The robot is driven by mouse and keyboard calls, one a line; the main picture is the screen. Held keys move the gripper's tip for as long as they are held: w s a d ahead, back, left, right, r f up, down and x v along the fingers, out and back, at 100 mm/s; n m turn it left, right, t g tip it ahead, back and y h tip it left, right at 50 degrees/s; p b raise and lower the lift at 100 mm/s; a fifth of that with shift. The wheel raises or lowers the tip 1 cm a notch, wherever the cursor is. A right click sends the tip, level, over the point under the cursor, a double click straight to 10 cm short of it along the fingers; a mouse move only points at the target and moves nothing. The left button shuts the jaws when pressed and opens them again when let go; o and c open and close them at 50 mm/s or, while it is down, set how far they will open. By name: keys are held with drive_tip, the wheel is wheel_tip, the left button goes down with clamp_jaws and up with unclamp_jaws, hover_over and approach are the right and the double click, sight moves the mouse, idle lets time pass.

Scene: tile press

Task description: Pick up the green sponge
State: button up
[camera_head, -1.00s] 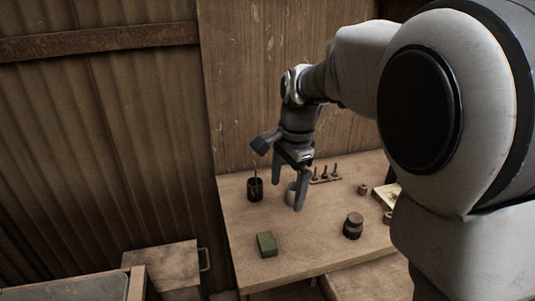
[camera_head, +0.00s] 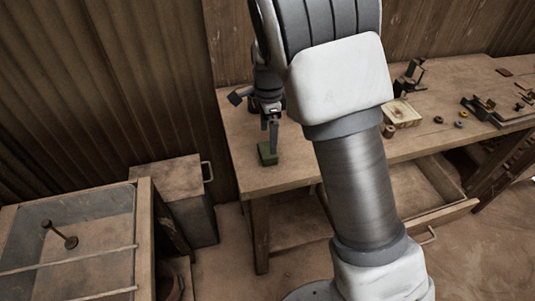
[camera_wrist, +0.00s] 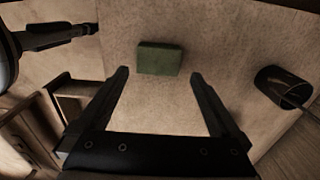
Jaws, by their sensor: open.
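The green sponge (camera_head: 267,153) is a small dark green block lying on the wooden table, near its left front corner. In the wrist view the sponge (camera_wrist: 160,59) lies on bare table top, beyond the fingertips and roughly centred between them. My gripper (camera_head: 271,122) points down just above the sponge in the head view. In the wrist view my gripper (camera_wrist: 159,73) is open, with nothing between its two fingers. I cannot tell the exact height left between fingertips and sponge.
A dark cup (camera_wrist: 280,87) holding a thin tool stands to the right in the wrist view. A pale tray (camera_head: 402,113) and small round parts lie further right on the table (camera_head: 225,110). A cabinet (camera_head: 170,180) and a glass-topped case (camera_head: 145,235) stand at left. A drawer (camera_head: 432,222) is open below.

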sight(267, 149)
drive_tip(key=shift+s+a+f, duration=0.1)
drive_tip(key=shift+f, duration=1.5)
drive_tip(key=shift+s+a+f, duration=0.1)
drive_tip(key=shift+f, duration=1.45)
drive_tip(key=shift+c, duration=0.2)
drive_tip(key=shift+d, duration=0.1)
drive_tip(key=c, duration=1)
drive_tip(key=shift+r, duration=0.5)
drive_tip(key=shift+c, duration=0.2)
drive_tip(key=r, duration=0.3)
drive_tip(key=shift+w+d+r, duration=0.15)
drive_tip(key=shift+w+r, duration=0.05)
drive_tip(key=shift+r, duration=0.15)
drive_tip(key=w+d+r, duration=0.6)
drive_tip(key=w+d, duration=0.1)
drive_tip(key=d, duration=0.1)
drive_tip(key=shift+d+r, duration=0.25)
drive_tip(key=shift+d, duration=0.15)
